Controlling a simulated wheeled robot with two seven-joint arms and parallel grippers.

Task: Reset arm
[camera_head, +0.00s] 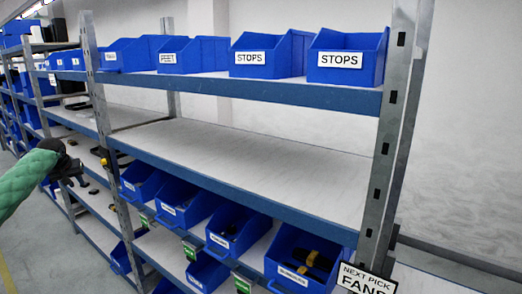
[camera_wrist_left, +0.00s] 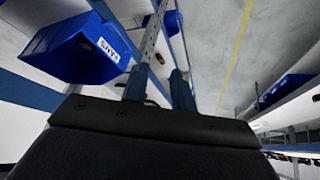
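My left arm, in a green sleeve, comes in at the left edge of the head view. Its dark left gripper (camera_head: 76,178) hangs in front of the shelving on the left, near an upright post. In the left wrist view the two fingers of this gripper (camera_wrist_left: 160,88) stand apart with nothing between them. My right arm and right gripper are not in view.
A metal rack (camera_head: 250,150) has a bare middle shelf. Blue bins marked STOPS (camera_head: 345,60) stand above, and more blue bins (camera_head: 232,230) below. A "NEXT PICK" sign (camera_head: 365,280) is at lower right. A blue bin (camera_wrist_left: 80,52) shows in the wrist view.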

